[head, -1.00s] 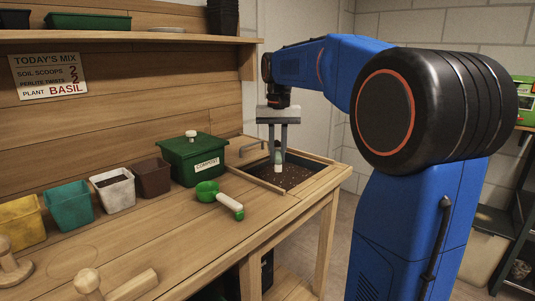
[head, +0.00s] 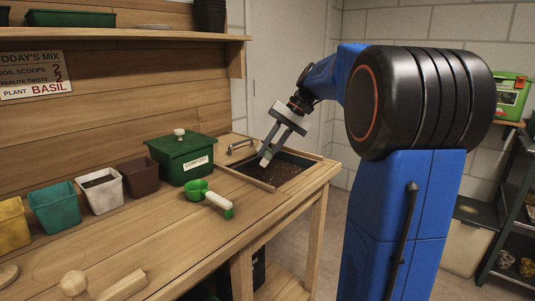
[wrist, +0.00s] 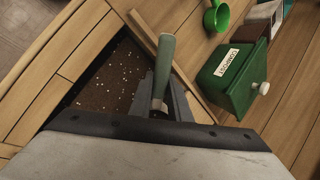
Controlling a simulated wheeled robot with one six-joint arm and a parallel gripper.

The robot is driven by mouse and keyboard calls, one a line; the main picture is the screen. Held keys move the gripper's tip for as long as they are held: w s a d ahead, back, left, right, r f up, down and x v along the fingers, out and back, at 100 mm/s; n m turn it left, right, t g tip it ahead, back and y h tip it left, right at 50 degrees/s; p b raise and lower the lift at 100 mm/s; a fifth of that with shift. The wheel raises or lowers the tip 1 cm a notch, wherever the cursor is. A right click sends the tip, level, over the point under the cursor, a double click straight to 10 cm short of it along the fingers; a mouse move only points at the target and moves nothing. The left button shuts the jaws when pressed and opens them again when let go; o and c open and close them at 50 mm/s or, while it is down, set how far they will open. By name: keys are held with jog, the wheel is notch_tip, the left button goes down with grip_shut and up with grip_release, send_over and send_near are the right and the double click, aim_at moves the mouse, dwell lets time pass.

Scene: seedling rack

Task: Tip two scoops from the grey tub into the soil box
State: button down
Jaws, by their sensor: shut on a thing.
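The soil box (head: 240,176) is set into the bench at its right end and holds brown soil with pale specks. My gripper (head: 270,146) is tilted above it, shut on a slim tool (head: 265,161). In the wrist view the tool (wrist: 165,60) has a grey-green length and a pale band between my fingers (wrist: 160,95); I cannot tell its full shape. A light grey tub (head: 102,197) with dark contents stands at the left among other tubs. A green scoop (head: 196,190) with a white handle lies on the bench, apart from my gripper.
A green lidded compost box (head: 180,163) stands left of the soil box. Brown (head: 139,177), teal (head: 55,210) and yellow (head: 13,229) tubs flank the grey one. Wooden tools lie at the front left. The bench's middle front is clear.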

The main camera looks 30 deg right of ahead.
jog(key=y, duration=0.1)
jog(key=d+t+y, duration=0.1)
jog(key=m+t+y, duration=0.1)
jog(key=y, duration=0.1)
jog(key=shift+d+r, duration=0.2)
jog(key=shift+r, duration=0.05)
jog(key=y, duration=0.1)
jog(key=t+y, duration=0.1)
jog(key=m+y, duration=0.1)
jog(key=shift+d+r+t, duration=0.25)
jog(key=shift+d+t, duration=0.1)
jog(key=shift+t, duration=0.05)
jog(key=shift+a, duration=0.1)
